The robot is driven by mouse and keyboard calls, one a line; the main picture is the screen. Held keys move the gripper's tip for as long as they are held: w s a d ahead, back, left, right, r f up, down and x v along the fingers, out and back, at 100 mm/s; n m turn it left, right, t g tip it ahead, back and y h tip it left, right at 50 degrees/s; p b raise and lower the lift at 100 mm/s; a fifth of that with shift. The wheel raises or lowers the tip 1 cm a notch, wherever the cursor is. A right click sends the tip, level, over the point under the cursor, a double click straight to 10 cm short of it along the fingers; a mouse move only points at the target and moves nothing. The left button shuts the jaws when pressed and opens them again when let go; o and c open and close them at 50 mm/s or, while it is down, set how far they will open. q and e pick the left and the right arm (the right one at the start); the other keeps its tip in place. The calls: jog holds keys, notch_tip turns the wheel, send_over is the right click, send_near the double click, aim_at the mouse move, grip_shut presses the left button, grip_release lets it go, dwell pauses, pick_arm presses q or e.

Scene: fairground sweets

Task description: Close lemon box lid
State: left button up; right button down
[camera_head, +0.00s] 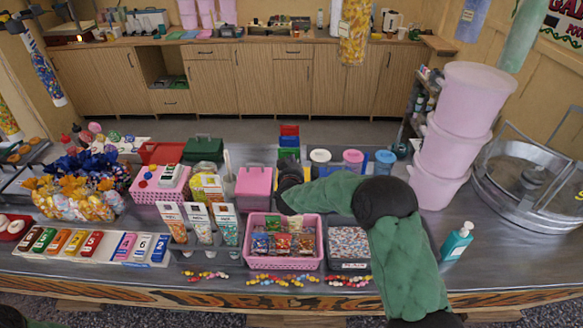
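My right arm reaches in from the lower right, with its dark gripper (289,179) low over the counter, just right of a pink box with a closed lid (254,186). Its fingers are small and dark, so I cannot tell whether they are open or shut, or whether they touch the box. A box with yellow and white contents (207,188) stands left of the pink box. No lemon label is readable, so I cannot tell which box is the lemon box. My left gripper is out of view.
A pink basket of packets (283,262) and a tray of small sweets (349,264) lie in front. Stacked pink tubs (455,130) and a teal pump bottle (457,241) are right of my arm. A green box (203,149) stands behind.

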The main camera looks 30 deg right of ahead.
jog(key=w+d+f, duration=0.1)
jog(key=w+f+b, duration=0.1)
jog(key=w, duration=0.1)
jog(key=w+d+f, duration=0.1)
jog(key=f, duration=0.1)
jog(key=shift+w+d+b, duration=0.15)
jog(key=shift+d+b, duration=0.15)
jog(key=shift+d, duration=0.05)
jog(key=shift+f, duration=0.45)
